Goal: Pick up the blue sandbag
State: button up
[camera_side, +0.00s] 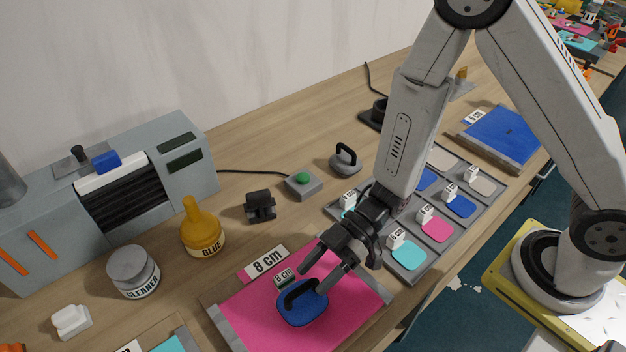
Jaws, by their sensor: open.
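Whether a finger touches the handle cannot be told from this view. A small 8 cm tag (285,276) stands just behind the sandbag.
A grey tray (437,262) with coloured patches and tags lies right of the pink sheet, under my arm. A glue bottle (203,232), cleaner jar (133,272), green-button box (304,184) and grey weight (345,162) stand behind. A grey machine (190,150) is at left.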

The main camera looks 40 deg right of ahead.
jog(key=shift+x, duration=1.35)
grip_shut()
dwell(0.8)
